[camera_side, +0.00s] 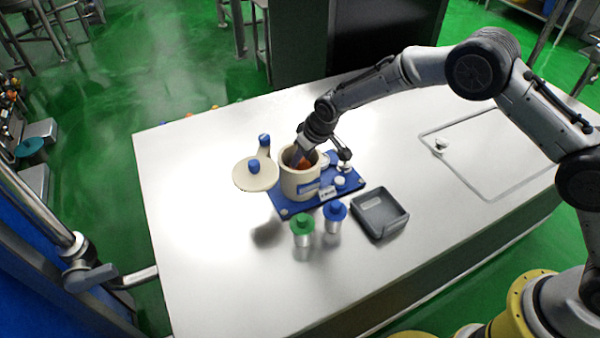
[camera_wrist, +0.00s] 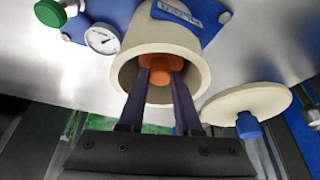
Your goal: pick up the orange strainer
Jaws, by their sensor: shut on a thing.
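The orange strainer (camera_wrist: 160,68) sits inside the cream pot (camera_wrist: 198,62), and only its orange top shows between my fingers. In the side view a bit of the strainer (camera_side: 304,163) shows within the mouth of the pot (camera_side: 300,186). My gripper (camera_wrist: 161,74) reaches into the pot from above and is shut on the strainer's orange knob. In the side view my gripper (camera_side: 299,156) is partly hidden by the pot's rim. The strainer's lower part is hidden inside the pot.
The pot stands on a blue base (camera_side: 345,187) with a gauge (camera_wrist: 102,38). A cream lid with a blue knob (camera_side: 254,170) is beside it at the left. Green-topped (camera_side: 302,230) and blue-topped (camera_side: 334,215) canisters and a dark tray (camera_side: 381,213) stand in front.

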